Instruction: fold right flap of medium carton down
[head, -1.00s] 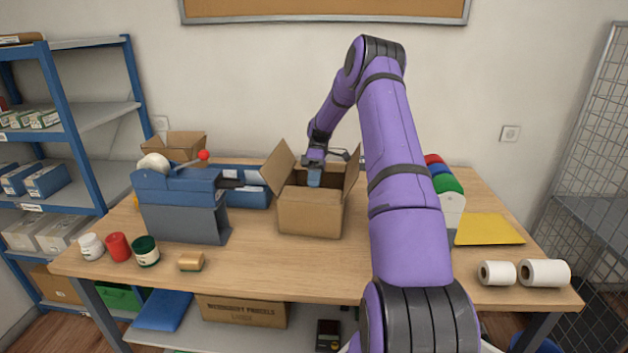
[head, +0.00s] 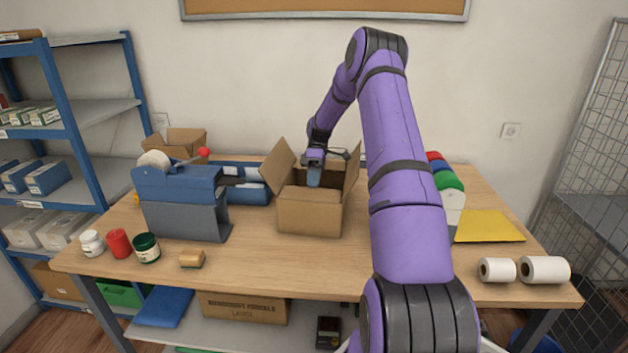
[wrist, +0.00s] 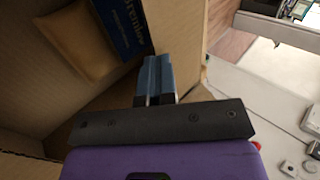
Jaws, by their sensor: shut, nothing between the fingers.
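The medium carton (head: 308,216) stands open on the table. Its left flap (head: 280,167) leans up and outward. Its right flap (head: 352,168) stands up, partly hidden behind my arm. My gripper (head: 313,179) is shut and empty, pointing down at the carton's opening. In the wrist view my shut gripper (wrist: 157,72) is close beside a cardboard panel (wrist: 178,35); I cannot tell whether they touch. Inside the carton lie a dark blue printed box (wrist: 122,22) and a tan packet (wrist: 78,38).
A blue-grey tape dispenser (head: 180,205) stands left of the carton, with several jars and a tape roll nearby. A smaller open carton (head: 186,140) is behind it. Yellow envelopes (head: 488,226) and white rolls (head: 543,270) lie at right. The table in front of the carton is clear.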

